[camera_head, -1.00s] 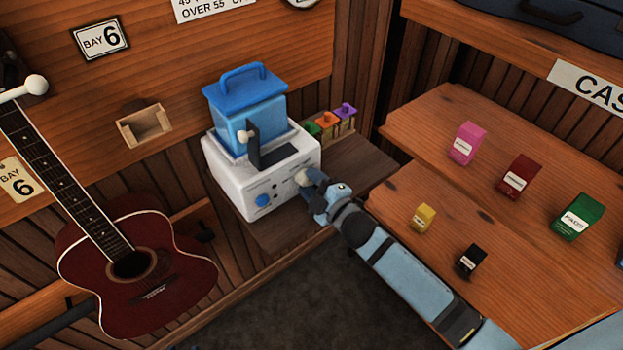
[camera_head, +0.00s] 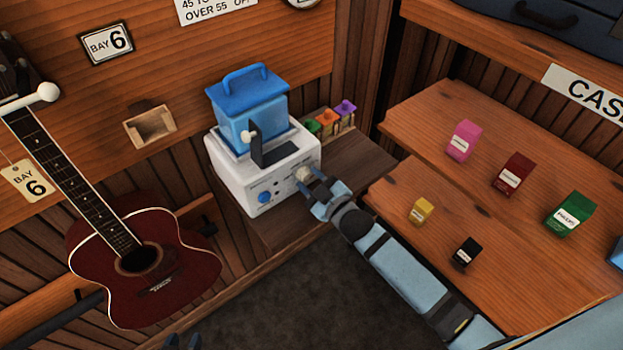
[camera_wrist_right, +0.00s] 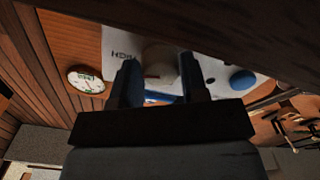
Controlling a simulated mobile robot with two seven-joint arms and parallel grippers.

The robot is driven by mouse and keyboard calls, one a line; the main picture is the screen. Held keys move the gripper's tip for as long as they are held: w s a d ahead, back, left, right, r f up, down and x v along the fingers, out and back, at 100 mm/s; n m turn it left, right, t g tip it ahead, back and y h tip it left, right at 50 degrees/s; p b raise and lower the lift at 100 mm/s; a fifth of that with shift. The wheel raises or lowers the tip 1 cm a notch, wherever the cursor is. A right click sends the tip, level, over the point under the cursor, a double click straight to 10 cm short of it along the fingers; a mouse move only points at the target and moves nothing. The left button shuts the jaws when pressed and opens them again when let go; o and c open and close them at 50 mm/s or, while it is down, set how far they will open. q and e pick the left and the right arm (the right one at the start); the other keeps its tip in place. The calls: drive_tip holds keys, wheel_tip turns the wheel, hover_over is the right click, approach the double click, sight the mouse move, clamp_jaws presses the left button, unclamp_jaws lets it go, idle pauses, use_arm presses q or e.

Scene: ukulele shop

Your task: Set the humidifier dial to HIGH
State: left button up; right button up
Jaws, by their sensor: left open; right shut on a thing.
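The humidifier (camera_head: 262,180) has a white base and a blue lidded tank (camera_head: 250,105). It stands on a dark wooden shelf by the wall. A pale cream dial (camera_head: 302,172) is at the right end of its front face. My right gripper (camera_head: 307,178) is shut on this dial. In the right wrist view, the dial (camera_wrist_right: 160,62) sits between the two fingers, with HIGH lettering (camera_wrist_right: 123,55) to its left; its pointer is hard to read. A blue knob (camera_head: 264,197) is on the front's left. My left gripper (camera_head: 184,341) barely shows at the bottom edge, open.
A red guitar (camera_head: 145,265) hangs at the left. Small green, orange and purple items (camera_head: 328,121) stand behind the humidifier. Several small boxes lie on the wooden counter (camera_head: 400,150) at the right. The floor (camera_head: 300,300) in front is clear.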

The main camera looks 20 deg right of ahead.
idle(0.4)
drive_tip(key=o, duration=0.9)
drive_tip(key=shift+s, duration=0.1)
drive_tip(key=shift+s+d, duration=0.1)
drive_tip(key=shift+s, duration=0.15)
drive_tip(key=b+v, duration=0.2)
drive_tip(key=v, duration=1.1)
drive_tip(key=shift+s, duration=0.1)
drive_tip(key=s+a+f+m+g+h+p, duration=0.1)
drive_tip(key=s+f+m+g+h+p, duration=0.2)
drive_tip(key=s+f+m+g, duration=0.3)
drive_tip(key=s+f+m+p, duration=0.1)
drive_tip(key=s+f, duration=0.1)
drive_tip(key=s, duration=0.3)
drive_tip(key=shift+s+a+f, duration=0.25)
drive_tip(key=shift+a+f, duration=0.1)
drive_tip(key=shift+a, duration=0.05)
